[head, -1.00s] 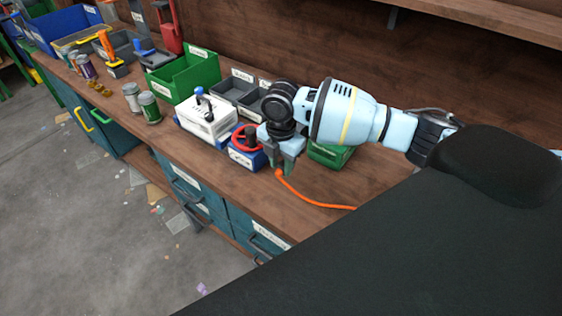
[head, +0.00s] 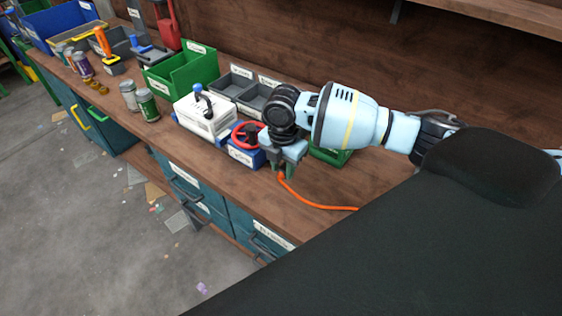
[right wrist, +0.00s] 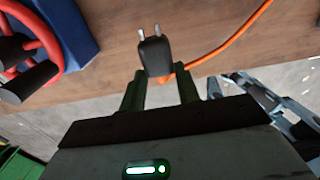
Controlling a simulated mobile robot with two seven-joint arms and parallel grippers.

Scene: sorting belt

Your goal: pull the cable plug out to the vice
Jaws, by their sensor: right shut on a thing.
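My right gripper (head: 285,166) is low over the bench front, just right of the blue box with a red hand wheel (head: 245,155). In the right wrist view its two green fingers (right wrist: 160,88) are shut on the black cable plug (right wrist: 153,55). The plug's two metal prongs point away from the gripper. An orange cable (right wrist: 225,45) leaves the plug's rear; in the head view the cable (head: 320,205) runs right along the bench. The plug is hidden in the head view. I cannot tell for certain which thing is the vice. My left gripper is not in view.
A white box with a blue lever (head: 205,115) stands left of the wheel box. Grey bins (head: 235,85) and a green bin (head: 190,70) stand behind. A low green bin (head: 335,156) is partly behind my arm. The bench front (head: 225,175) has bare wood.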

